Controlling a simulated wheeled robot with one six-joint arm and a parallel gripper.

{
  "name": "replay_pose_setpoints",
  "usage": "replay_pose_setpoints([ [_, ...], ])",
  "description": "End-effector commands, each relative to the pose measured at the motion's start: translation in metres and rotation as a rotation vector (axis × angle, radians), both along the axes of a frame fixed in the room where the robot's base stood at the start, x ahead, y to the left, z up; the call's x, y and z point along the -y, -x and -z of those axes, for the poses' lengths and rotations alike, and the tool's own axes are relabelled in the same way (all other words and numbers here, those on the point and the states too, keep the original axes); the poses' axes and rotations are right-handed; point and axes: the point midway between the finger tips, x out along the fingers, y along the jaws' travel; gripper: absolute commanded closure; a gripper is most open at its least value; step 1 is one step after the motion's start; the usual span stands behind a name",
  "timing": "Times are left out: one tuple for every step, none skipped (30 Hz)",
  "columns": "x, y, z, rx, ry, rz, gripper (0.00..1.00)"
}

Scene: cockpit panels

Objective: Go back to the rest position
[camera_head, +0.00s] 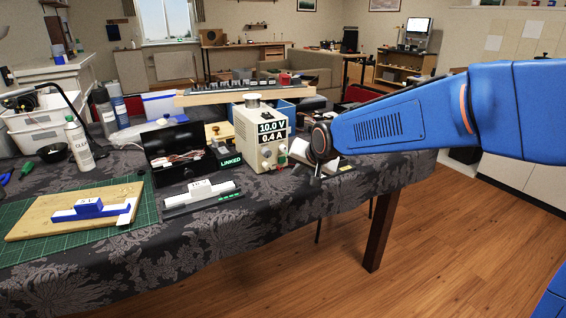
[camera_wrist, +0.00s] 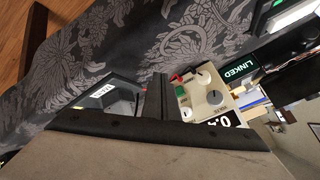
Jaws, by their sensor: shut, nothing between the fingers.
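My blue arm reaches in from the right in the head view. My gripper (camera_head: 316,176) is at its end, above the right part of the table, just right of the cream power supply (camera_head: 262,136) reading 10.0 V and 0.4 A. In the wrist view my gripper (camera_wrist: 157,96) shows as dark fingers closed together with nothing between them. The power supply's knobs and front (camera_wrist: 210,92) lie right of the fingers there. Whether the fingertips touch anything below cannot be told.
The table's dark patterned cloth (camera_head: 230,232) is clear along the front. Open wooden floor (camera_head: 450,250) lies right of the table.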

Motion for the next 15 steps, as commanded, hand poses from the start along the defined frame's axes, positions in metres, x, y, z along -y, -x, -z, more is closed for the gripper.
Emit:
replay_pose_setpoints([
  [0.000, 0.000, 0.000, 0.000, 0.000, 0.000, 1.00],
  [0.000, 0.000, 0.000, 0.000, 0.000, 0.000, 1.00],
  [0.000, 0.000, 0.000, 0.000, 0.000, 0.000, 1.00],
  [0.000, 0.000, 0.000, 0.000, 0.000, 0.000, 1.00],
  [0.000, 0.000, 0.000, 0.000, 0.000, 0.000, 1.00],
  [0.000, 0.000, 0.000, 0.000, 0.000, 0.000, 1.00],
  [0.000, 0.000, 0.000, 0.000, 0.000, 0.000, 1.00],
  [0.002, 0.001, 0.000, 0.000, 0.001, 0.000, 1.00],
  [0.004, 0.002, -0.002, 0.001, 0.004, 0.001, 1.00],
  [0.008, 0.004, -0.003, 0.000, 0.007, 0.002, 1.00],
  [0.013, 0.006, -0.004, 0.000, 0.012, 0.003, 1.00],
  [0.022, 0.011, -0.005, -0.003, 0.021, 0.004, 1.00],
  [0.029, 0.016, -0.007, -0.004, 0.030, 0.004, 1.00],
  [0.038, 0.021, -0.009, -0.006, 0.039, 0.005, 1.00],
  [0.052, 0.029, -0.012, -0.010, 0.055, 0.006, 1.00],
])
